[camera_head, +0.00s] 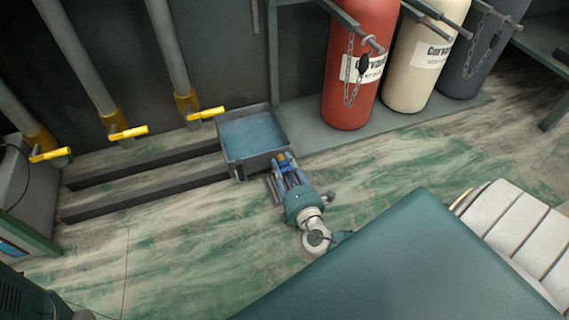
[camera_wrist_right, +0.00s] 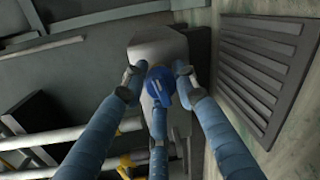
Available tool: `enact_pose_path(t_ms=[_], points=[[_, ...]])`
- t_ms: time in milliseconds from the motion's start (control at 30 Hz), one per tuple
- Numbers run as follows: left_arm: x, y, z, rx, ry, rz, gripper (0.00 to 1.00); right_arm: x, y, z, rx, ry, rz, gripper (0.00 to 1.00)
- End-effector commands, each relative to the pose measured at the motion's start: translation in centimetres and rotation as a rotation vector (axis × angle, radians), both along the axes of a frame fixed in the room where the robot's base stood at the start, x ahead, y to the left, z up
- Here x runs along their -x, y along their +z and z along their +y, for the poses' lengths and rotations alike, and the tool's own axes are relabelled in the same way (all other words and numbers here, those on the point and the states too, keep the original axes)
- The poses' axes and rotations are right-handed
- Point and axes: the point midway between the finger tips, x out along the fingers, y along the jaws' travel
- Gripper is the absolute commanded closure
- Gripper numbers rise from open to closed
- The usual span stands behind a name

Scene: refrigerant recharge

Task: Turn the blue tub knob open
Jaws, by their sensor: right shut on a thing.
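The grey tub (camera_head: 237,168) stands on the floor and holds blue-looking liquid. My right gripper (camera_head: 281,164) reaches down to the tub's near right side and hides the knob in the head view. In the right wrist view, the blue knob (camera_wrist_right: 161,87) sits against a grey block-like part. The fingers of my right gripper (camera_wrist_right: 157,75) close around the knob, two at its sides and one below it in the picture. The knob's exact turn angle is hard to tell. My left gripper does not show.
A floor grate (camera_wrist_right: 265,65) lies beside the tub. Red (camera_head: 359,65) and cream (camera_head: 424,55) cylinders stand behind it on the right. Pipes with yellow valve handles (camera_head: 128,132) rise at left.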

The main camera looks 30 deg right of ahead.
Motion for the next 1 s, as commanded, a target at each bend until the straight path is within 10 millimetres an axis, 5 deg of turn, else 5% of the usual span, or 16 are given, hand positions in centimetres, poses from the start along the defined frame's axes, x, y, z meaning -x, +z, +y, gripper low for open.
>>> enact_pose_path(t_ms=[400, 967, 1000], points=[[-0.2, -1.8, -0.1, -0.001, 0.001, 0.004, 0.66, -0.1, -0.1, -0.1, -0.183, 0.0, -0.043, 0.98], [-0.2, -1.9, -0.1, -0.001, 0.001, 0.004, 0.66, -0.1, 0.0, -0.1, -0.206, 0.0, -0.049, 0.98], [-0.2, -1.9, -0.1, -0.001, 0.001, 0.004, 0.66, -0.1, 0.0, -0.1, -0.206, 0.0, -0.049, 0.64]])
